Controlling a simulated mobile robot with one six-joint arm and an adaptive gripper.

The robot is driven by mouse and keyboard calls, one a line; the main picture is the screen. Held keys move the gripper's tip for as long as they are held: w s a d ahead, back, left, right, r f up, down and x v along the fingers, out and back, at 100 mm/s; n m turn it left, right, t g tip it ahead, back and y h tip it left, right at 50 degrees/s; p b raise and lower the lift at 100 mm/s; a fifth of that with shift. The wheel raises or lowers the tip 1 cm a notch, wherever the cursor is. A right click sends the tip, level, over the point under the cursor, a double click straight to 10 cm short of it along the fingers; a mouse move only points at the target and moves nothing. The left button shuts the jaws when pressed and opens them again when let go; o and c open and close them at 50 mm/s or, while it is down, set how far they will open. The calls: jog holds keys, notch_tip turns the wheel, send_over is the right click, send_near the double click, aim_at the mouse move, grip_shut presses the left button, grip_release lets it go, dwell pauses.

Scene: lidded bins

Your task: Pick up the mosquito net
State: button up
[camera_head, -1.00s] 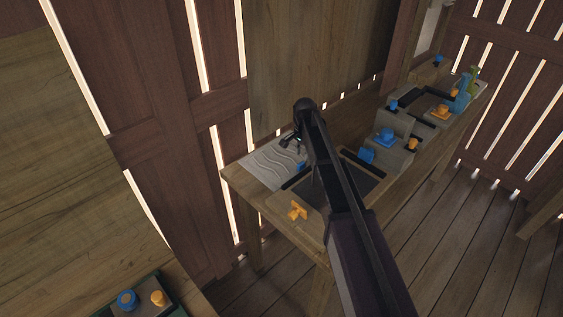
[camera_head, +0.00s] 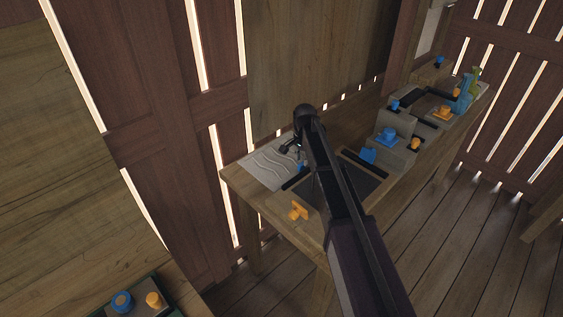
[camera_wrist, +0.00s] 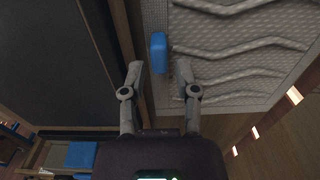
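No item is plainly recognisable as a mosquito net. A pale panel with wavy ridges (camera_head: 262,168) lies at the near left end of the table; the wrist view shows its woven, mesh-like surface (camera_wrist: 245,50). A blue block (camera_wrist: 158,53) sits at the panel's edge, beside a dark flat panel (camera_wrist: 55,65). My gripper (camera_wrist: 161,80) is open and empty. Its fingertips stand either side of the blue block's near end in the picture; whether they touch it I cannot tell. In the head view my gripper (camera_head: 291,150) is over the pale panel, partly hidden by my arm.
The wooden table (camera_head: 285,222) runs back right, carrying an orange knob (camera_head: 298,211), grey bins with blue (camera_head: 388,135) and orange knobs (camera_head: 442,112), and a blue bottle (camera_head: 464,98). A plank wall (camera_head: 165,150) stands close behind. A green-edged box (camera_head: 138,299) is at lower left.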

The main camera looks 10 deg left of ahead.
jog(key=shift+f+b, duration=1.15)
jog(key=shift+f, duration=0.25)
grip_shut()
